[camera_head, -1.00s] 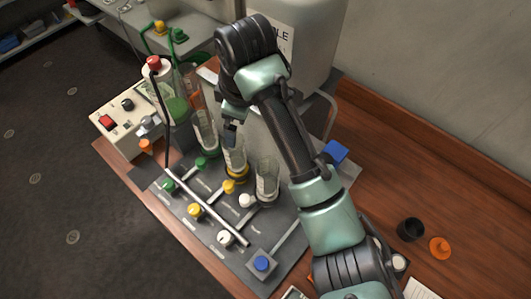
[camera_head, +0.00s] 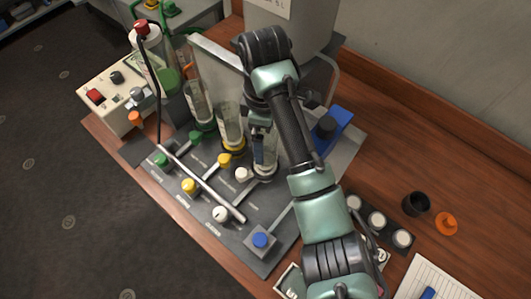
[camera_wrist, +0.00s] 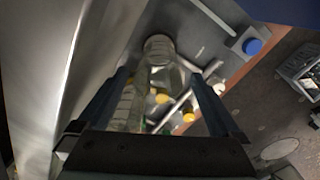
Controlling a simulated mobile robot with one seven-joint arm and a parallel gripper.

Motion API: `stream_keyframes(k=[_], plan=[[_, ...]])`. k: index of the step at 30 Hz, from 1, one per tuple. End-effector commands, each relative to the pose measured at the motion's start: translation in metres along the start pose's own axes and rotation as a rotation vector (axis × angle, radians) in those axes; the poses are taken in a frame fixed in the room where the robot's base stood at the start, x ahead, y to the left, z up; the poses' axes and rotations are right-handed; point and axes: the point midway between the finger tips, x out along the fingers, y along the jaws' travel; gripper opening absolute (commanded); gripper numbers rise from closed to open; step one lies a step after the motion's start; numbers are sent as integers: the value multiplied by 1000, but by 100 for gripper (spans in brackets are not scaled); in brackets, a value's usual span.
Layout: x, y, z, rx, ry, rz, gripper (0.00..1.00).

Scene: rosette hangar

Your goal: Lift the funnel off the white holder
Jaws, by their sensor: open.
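The funnel on the white holder is a clear cylinder (camera_head: 268,158), upright in the head view at the near right end of the row. The white holder's ring (camera_head: 264,177) shows at its foot, beside a white knob (camera_head: 243,174). My gripper (camera_head: 261,128) is open and comes down over this funnel, hiding its upper part. In the wrist view the clear funnel (camera_wrist: 160,48) shows between and beyond the open fingers (camera_wrist: 158,76). I cannot tell whether the fingers touch it.
Clear funnels stand at the yellow holder (camera_head: 231,124) and the green holder (camera_head: 198,106), left of my gripper. A grey metal panel (camera_head: 215,72) rises behind them. A blue block (camera_head: 337,120) stands to the right. A black cup (camera_head: 416,203) and orange lid (camera_head: 446,223) lie farther right.

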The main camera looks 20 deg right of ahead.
Motion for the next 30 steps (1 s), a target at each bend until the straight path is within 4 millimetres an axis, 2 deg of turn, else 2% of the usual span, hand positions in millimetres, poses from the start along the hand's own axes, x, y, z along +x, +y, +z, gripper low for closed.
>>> stream_keyframes(k=[1,7,16,30], plan=[[10,0,-1,1,-1,-3,100],[35,1,-1,0,-1,-2,100],[41,2,-1,0,0,0,100],[40,1,-1,0,0,0,16]])
